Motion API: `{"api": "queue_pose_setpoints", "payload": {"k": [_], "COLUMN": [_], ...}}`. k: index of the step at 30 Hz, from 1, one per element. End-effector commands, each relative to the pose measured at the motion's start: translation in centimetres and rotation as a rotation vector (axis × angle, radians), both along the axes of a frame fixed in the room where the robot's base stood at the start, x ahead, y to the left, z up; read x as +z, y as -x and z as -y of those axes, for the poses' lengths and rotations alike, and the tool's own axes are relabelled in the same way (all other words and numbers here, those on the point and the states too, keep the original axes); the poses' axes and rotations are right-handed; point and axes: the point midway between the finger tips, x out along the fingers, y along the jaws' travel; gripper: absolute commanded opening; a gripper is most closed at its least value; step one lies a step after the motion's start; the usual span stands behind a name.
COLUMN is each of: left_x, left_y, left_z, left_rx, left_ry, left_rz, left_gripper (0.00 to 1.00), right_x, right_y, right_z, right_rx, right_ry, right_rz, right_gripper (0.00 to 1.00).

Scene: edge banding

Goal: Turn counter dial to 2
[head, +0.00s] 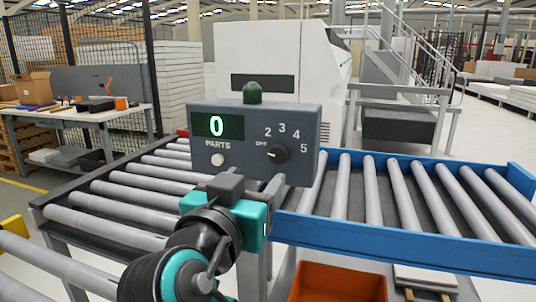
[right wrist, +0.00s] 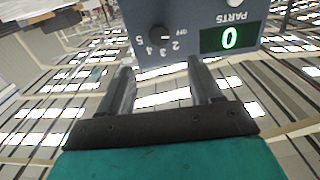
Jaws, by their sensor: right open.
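The counter (head: 255,130) is a grey box above the rollers, with a green display reading 0 over the word PARTS. Its black dial (head: 279,154) is on the right of the front face, ringed by OFF, 2, 3, 4 and 5. The white mark on the dial appears to point toward OFF. My right gripper (head: 256,182) is just below and in front of the counter. In the right wrist view, its two fingers (right wrist: 161,68) are open and empty, and the dial (right wrist: 160,41) shows beyond the gap between them, apart from both. My left gripper is not in view.
A roller conveyor with a blue side rail (head: 400,247) runs across behind and beside my right arm. An orange bin (head: 338,283) is below the rail. A workbench (head: 95,115) stands back left.

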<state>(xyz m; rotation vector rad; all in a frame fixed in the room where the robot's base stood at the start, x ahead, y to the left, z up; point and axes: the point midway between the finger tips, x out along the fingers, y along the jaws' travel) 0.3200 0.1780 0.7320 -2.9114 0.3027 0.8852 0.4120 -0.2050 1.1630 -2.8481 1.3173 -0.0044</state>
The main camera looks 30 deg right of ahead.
Motion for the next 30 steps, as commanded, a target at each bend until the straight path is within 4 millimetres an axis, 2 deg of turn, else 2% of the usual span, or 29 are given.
{"api": "queue_pose_setpoints", "payload": {"k": [15, 21, 30], "left_x": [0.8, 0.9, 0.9], "left_y": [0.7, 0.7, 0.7], "left_z": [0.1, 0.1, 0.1], "left_rx": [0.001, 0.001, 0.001], "left_ry": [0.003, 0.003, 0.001], "left_rz": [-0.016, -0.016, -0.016], "left_gripper": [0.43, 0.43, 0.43], "right_x": [0.1, 0.0, -0.1], "right_y": [-6.4, -7.6, -7.8], "right_z": [7.6, 8.9, 9.1], "right_rx": [-0.002, 0.001, 0.002], "right_ry": [0.007, 0.005, 0.004], "right_rz": [-0.003, -0.004, -0.005], "right_gripper": [0.64, 0.64, 0.64]}}
